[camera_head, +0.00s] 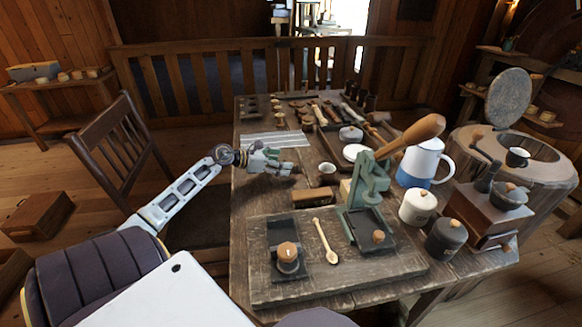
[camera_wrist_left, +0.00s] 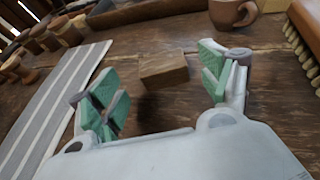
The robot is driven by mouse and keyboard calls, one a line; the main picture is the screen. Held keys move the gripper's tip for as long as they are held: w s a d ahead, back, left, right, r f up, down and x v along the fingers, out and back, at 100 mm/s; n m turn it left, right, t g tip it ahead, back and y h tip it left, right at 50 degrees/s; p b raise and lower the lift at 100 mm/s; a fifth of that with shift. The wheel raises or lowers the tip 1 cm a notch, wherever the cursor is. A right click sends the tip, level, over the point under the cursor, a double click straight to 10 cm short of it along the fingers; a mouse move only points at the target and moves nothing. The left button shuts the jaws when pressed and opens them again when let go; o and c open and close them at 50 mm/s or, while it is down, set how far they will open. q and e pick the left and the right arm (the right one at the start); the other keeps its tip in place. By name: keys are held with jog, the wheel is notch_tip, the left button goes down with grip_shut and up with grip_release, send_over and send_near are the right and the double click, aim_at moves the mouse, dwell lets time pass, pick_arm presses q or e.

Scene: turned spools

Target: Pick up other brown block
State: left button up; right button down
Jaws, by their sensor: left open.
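A small brown wooden block (camera_wrist_left: 163,70) lies on the dark wooden table, in front of my left gripper in the left wrist view. My left gripper (camera_head: 278,165) reaches over the table's left side in the head view. In the wrist view its green-padded fingers (camera_wrist_left: 162,88) are spread wide, with the block between and slightly beyond them, and nothing is held. In the head view I cannot make out the block clearly near the gripper. My right gripper is not in view.
A striped cloth (camera_wrist_left: 58,112) lies left of the gripper, with several small turned pieces beyond it. A clay cup (camera_wrist_left: 232,13) and a brush (camera_wrist_left: 306,38) are to the right. A green lever press (camera_head: 365,185) and a board (camera_head: 265,290) occupy the near table.

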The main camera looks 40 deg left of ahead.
pick_arm(q)
jog(key=shift+x, duration=0.75)
jog(key=shift+w+d+f+b, duration=0.15)
jog(key=shift+w+d+b, duration=0.15)
jog(key=shift+w, duration=0.15)
jog(key=shift+w+d+f, duration=0.15)
jog(key=shift+w, duration=0.2)
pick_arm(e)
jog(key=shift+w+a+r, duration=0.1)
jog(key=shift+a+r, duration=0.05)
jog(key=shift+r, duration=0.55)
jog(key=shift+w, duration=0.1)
pick_arm(q)
jog(key=c, duration=1)
